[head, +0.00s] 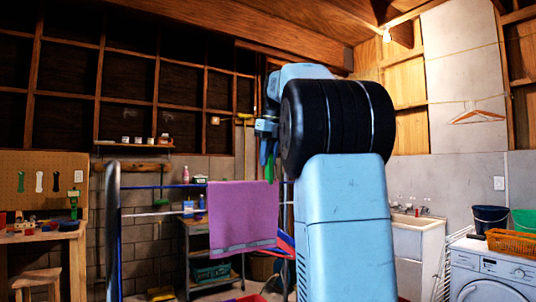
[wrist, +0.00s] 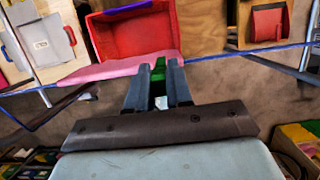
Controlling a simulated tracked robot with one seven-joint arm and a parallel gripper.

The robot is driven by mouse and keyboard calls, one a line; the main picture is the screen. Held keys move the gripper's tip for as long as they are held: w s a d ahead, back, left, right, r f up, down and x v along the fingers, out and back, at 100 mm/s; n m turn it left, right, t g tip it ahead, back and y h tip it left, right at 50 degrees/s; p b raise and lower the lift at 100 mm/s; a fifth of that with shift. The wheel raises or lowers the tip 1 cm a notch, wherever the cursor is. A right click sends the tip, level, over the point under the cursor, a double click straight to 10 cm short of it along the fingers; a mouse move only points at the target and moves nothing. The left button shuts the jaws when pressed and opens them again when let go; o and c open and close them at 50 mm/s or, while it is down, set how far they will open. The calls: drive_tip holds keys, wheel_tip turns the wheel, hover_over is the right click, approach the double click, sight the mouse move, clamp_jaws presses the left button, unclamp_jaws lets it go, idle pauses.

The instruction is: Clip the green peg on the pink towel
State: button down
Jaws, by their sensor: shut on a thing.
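The pink towel (head: 240,215) hangs over a blue line in the head view, and its top edge (wrist: 105,68) shows in the wrist view. My gripper (head: 267,130) points down above the towel's top right corner. In the wrist view its two fingers (wrist: 159,92) are shut on the green peg (wrist: 158,70). The peg (head: 270,168) hangs below the fingers in the head view, with its lower end at the towel's top edge. In the wrist view it overlaps the towel's edge near the right end. I cannot tell whether the peg grips the cloth.
The blue line (head: 150,187) runs across at towel height. A grey cart (head: 198,228) stands behind the towel. A red bin (wrist: 130,35) lies beyond the line. A workbench (head: 40,235) is at left; a sink (head: 412,220) and washing machine (head: 490,275) are at right.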

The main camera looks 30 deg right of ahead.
drive_tip(key=shift+f, duration=1.4)
drive_tip(key=c, duration=0.9)
unclamp_jaws()
drive_tip(key=shift+c, duration=0.2)
drive_tip(key=v, duration=1.3)
drive_tip(key=shift+r, duration=0.3)
drive_tip(key=shift+s, duration=0.15)
